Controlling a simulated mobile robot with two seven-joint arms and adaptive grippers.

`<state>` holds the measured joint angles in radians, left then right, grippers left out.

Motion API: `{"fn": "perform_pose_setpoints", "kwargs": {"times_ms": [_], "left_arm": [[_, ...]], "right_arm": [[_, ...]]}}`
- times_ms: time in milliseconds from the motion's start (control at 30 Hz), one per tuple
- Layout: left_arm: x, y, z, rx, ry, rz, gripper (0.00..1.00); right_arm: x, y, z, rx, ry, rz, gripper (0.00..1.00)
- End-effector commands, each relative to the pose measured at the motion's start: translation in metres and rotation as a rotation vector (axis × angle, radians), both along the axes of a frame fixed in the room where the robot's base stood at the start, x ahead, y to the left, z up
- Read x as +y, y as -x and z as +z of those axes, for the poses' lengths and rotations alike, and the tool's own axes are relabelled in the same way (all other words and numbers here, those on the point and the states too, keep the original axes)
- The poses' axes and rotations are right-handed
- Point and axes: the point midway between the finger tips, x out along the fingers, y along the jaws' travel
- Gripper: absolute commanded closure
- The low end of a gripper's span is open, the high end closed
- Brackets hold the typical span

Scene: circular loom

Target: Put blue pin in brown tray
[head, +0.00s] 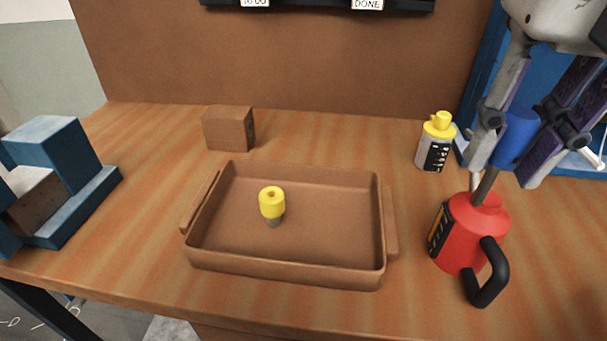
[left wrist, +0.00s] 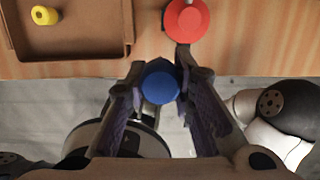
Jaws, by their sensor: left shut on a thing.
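The blue pin (head: 516,138) is held between the fingers of my left gripper (head: 508,165), in the upper right of the head view. That gripper is shut on it, and the pin's blue round top shows between the fingers in the left wrist view (left wrist: 160,84). The brown tray (head: 285,271) lies on the table, left of the gripper and pin. A yellow pin (head: 271,203) with a grey end is inside the tray; it also shows in the left wrist view (left wrist: 45,15). My right gripper is not in view.
A red can (head: 468,232) with a black handle stands right of the tray, below the held pin in the head view. A yellow-topped bottle (head: 435,148) stands behind it. A brown block (head: 228,128) is behind the tray. A blue stand (head: 75,200) is at left.

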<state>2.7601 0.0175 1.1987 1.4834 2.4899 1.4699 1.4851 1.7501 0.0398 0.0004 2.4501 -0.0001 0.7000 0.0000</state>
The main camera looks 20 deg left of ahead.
Motion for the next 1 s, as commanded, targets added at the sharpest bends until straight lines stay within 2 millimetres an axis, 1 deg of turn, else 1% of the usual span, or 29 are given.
{"fn": "perform_pose_setpoints", "kwargs": {"times_ms": [67, 167, 400, 533, 600, 767, 800, 900, 1000], "left_arm": [[0.000, 0.001, 0.000, -0.001, -0.001, -0.002, 1.00], [0.014, -0.003, -0.006, 0.000, -0.001, -0.001, 1.00], [0.088, -0.020, -0.040, 0.003, 0.002, 0.001, 1.00], [0.112, -0.026, -0.071, 0.004, -0.001, -0.002, 1.00], [0.121, -0.028, -0.082, 0.003, 0.000, -0.002, 1.00], [0.135, -0.032, -0.100, 0.001, -0.001, -0.001, 1.00], [0.136, -0.032, -0.109, 0.003, -0.003, -0.002, 1.00], [0.135, -0.032, -0.126, 0.000, -0.001, -0.003, 1.00], [0.135, -0.032, -0.131, -0.001, 0.000, -0.003, 1.00]], "right_arm": [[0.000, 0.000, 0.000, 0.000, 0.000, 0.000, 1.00], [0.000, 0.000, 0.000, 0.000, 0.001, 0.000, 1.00], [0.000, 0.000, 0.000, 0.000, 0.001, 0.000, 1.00], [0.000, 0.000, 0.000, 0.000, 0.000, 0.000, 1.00], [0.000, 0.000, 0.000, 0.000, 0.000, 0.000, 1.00], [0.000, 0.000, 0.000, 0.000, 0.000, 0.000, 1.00], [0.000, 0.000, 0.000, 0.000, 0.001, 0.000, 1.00], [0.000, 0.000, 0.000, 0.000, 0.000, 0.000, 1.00], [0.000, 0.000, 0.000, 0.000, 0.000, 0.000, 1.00]]}}
